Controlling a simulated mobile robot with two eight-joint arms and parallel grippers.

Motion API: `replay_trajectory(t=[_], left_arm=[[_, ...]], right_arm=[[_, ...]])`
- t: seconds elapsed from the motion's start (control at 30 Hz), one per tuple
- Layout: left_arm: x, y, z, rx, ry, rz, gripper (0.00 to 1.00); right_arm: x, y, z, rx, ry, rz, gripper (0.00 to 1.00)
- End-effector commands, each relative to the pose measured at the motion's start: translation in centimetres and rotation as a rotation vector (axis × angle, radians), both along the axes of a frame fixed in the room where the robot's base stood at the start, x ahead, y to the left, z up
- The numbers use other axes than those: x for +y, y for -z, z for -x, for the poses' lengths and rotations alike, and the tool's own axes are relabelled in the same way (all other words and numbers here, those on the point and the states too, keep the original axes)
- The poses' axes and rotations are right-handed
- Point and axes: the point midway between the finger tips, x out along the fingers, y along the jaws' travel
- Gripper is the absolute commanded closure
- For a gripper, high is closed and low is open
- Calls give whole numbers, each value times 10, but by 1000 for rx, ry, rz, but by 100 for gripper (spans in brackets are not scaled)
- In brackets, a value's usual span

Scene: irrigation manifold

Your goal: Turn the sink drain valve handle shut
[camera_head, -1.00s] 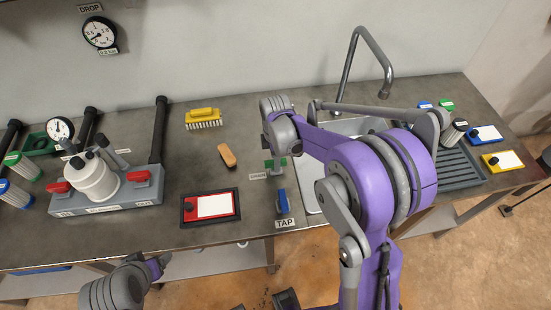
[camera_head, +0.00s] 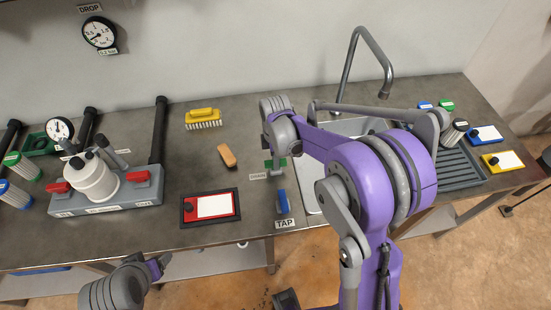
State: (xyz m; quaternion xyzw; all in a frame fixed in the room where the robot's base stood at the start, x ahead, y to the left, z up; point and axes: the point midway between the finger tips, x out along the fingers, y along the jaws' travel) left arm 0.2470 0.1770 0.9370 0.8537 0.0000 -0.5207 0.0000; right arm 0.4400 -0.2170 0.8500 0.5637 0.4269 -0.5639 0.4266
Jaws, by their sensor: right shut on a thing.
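The sink drain valve handle (camera_head: 268,164) is green and stands on the counter beside a small drain label (camera_head: 258,176), left of the sink. My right gripper (camera_head: 277,157) points down onto it from above. It is shut on the green handle, whose ends show at either side; my wrist hides part of the grip. The handle's exact angle is hard to tell at this size. My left gripper (camera_head: 158,268) is low at the left, in front of the counter and away from the valve; its fingers are too small to read.
A blue tap handle (camera_head: 282,202) stands just in front of the drain valve.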

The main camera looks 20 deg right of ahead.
Motion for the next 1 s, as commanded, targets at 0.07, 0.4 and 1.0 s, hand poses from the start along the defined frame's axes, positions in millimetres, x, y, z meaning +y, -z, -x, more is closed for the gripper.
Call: replay_trajectory(t=[0.07, 0.4, 1.0], left_arm=[[0, 2, 1, 1, 0, 0, 26], [0, 16, 5, 10, 0, 0, 26], [0, 39, 11, 21, 0, 0, 26]], right_arm=[[0, 1, 0, 0, 24, 0, 100], [0, 2, 0, 0, 258, 0, 100], [0, 1, 0, -1, 828, 1, 100]])
